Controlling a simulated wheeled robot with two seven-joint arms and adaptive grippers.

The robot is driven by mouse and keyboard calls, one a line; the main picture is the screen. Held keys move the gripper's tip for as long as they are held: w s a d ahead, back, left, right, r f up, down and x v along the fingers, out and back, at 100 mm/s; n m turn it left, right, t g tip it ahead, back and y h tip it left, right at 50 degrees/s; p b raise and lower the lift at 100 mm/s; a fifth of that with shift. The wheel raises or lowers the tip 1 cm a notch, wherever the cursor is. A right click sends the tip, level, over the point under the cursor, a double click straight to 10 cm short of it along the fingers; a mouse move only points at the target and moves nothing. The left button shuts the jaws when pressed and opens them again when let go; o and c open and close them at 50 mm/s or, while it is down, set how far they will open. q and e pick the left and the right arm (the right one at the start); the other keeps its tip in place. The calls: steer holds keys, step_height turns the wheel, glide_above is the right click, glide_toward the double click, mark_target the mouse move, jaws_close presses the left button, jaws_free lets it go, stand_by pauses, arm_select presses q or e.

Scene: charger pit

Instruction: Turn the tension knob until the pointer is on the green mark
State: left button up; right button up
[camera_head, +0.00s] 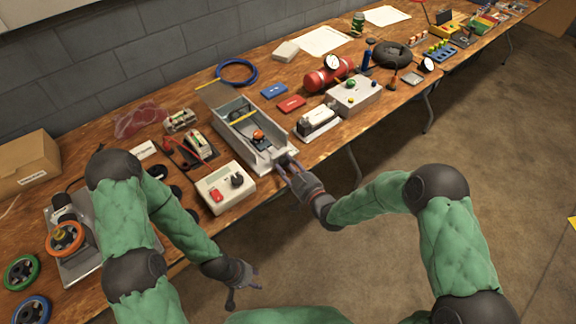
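A long grey open-topped device (270,159) lies on the bench, with an orange part and a yellow strip inside. My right gripper (286,166) is at its near end, its fingertips at or very close to a small dark part there. I cannot tell whether this part is the tension knob, or whether the fingers are closed on it. The pointer and the green mark are too small to make out. My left gripper (244,286) hangs in front of the bench edge, empty, with its fingers apart.
A white box (212,177) with a black knob and red switch stands left of the device. A white unit (318,122) and a grey control box (357,94) stand to its right. An orange handwheel (66,236) is at the far left. The floor in front is clear.

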steer(key=o, duration=0.3)
steer(key=shift+f, duration=0.15)
steer(key=shift+v, duration=6.05)
steer(key=shift+a, duration=0.15)
